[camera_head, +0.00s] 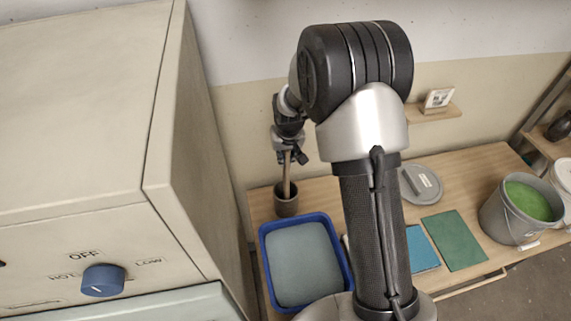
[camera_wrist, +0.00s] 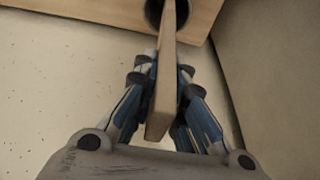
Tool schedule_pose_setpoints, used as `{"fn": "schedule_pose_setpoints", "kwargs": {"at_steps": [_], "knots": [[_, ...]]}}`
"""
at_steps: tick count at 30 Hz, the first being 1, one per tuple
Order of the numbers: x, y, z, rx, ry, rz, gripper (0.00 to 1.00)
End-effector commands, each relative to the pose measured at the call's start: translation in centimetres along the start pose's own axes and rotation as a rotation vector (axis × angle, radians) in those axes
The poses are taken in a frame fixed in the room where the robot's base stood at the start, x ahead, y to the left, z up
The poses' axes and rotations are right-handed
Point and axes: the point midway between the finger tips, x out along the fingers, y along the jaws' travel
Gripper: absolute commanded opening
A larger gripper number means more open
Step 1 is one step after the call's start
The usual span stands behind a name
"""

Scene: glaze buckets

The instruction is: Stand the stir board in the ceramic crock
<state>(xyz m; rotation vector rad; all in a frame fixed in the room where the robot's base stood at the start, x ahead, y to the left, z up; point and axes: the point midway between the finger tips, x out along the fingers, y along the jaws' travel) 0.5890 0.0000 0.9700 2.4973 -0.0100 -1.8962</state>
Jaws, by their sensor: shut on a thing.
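The stir board (camera_head: 287,172) is a long, flat wooden stick, held upright in my gripper (camera_head: 290,156). Its lower end reaches down into the mouth of the ceramic crock (camera_head: 287,204), a small dark grey-brown pot near the left end of the wooden table. The tip inside the crock is hidden, so I cannot tell if it touches the bottom. In the wrist view the board (camera_wrist: 166,80) runs between the fingers of my gripper (camera_wrist: 166,75) toward the crock's dark round opening (camera_wrist: 155,14). The fingers are shut on the board.
A blue tub (camera_head: 265,262) with grey-green contents stands just in front of the crock. A grey lid (camera_head: 419,184), green sheet (camera_head: 454,240), blue sheet (camera_head: 422,250) and bucket with green glaze (camera_head: 508,224) are further right. A large beige cabinet (camera_head: 180,150) stands close on the left.

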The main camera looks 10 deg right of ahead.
Motion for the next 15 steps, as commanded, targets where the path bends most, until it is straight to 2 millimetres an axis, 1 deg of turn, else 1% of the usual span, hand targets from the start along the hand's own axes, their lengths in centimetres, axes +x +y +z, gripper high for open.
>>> {"fn": "schedule_pose_setpoints", "kwargs": {"at_steps": [1, 3, 5, 15], "knots": [[1.0, 0.0, 0.4, 0.000, -0.004, 0.000, 0.00], [2.2, 0.0, 0.7, 0.000, -0.004, 0.000, 0.00], [2.8, 0.0, 0.9, 0.000, -0.003, 0.000, 0.00], [3.1, 0.0, 0.9, 0.000, 0.000, 0.000, 0.00]]}}
